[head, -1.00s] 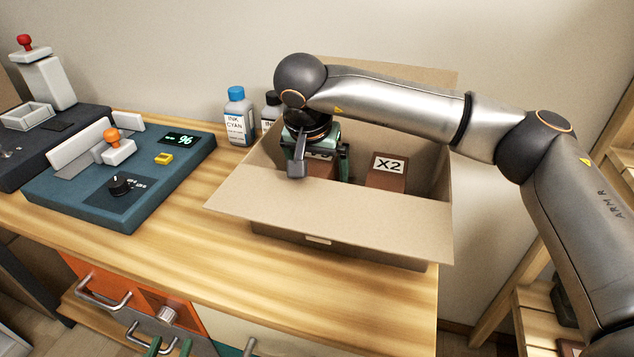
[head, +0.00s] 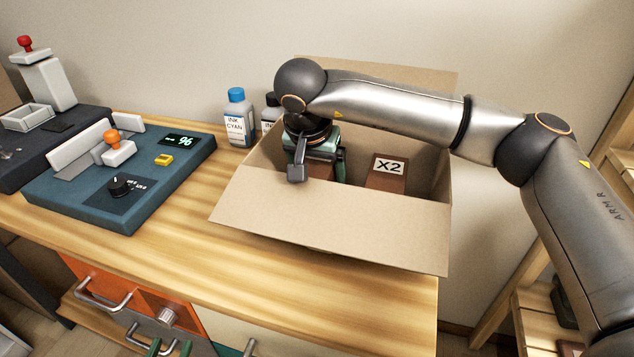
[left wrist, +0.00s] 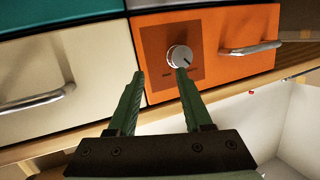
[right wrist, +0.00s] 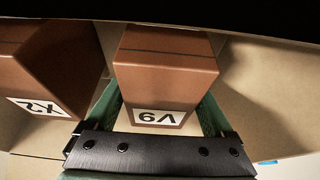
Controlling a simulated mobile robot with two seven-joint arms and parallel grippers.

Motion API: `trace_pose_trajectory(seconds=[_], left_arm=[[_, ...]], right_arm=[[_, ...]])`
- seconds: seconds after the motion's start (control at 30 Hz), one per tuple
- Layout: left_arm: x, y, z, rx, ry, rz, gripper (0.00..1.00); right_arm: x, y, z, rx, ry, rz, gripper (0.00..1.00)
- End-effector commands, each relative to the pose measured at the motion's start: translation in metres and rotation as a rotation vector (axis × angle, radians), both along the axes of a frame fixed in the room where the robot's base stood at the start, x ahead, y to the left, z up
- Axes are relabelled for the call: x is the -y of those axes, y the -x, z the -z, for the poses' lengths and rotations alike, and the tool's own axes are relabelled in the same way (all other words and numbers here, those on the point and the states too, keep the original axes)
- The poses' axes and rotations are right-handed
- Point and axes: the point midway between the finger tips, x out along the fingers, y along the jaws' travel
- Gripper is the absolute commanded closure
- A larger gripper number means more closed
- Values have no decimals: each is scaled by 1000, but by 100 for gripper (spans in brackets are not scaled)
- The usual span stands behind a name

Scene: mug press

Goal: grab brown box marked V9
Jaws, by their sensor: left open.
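The brown box marked V9 (right wrist: 165,75) shows in the right wrist view, with its white label toward the camera. It stands in an open cardboard carton (head: 335,222). My right gripper (right wrist: 160,105) has its green fingers on either side of this box. I cannot tell whether they press on it. In the head view, my right gripper (head: 318,165) is inside the carton and covers most of the V9 box. My left gripper (left wrist: 160,72) is open and empty in front of the drawer fronts; its green fingertips show at the bottom of the head view (head: 169,347).
A brown box marked X2 (head: 386,172) stands in the carton, right of my right gripper. A cyan ink bottle (head: 237,117) and a darker bottle are behind-left of it. A blue machine (head: 60,180) stands left. The wooden counter's front (head: 200,255) is clear.

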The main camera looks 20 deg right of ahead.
Motion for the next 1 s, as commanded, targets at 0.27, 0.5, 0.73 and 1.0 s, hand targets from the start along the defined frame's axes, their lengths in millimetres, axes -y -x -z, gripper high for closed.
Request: trace_pose_trajectory(seconds=[0.27, 0.5, 0.73, 1.0], left_arm=[[0, 0, 0, 0, 0, 0, 50], [0, 0, 0, 0, 0, 1, 50], [0, 0, 0, 0, 0, 1, 50], [0, 0, 0, 0, 1, 1, 50]], right_arm=[[0, 0, 0, -1, 1, -1, 46], [0, 0, 0, -1, 1, 0, 73], [0, 0, 0, -1, 1, 0, 99], [0, 0, -3, 2, 0, 1, 100]])
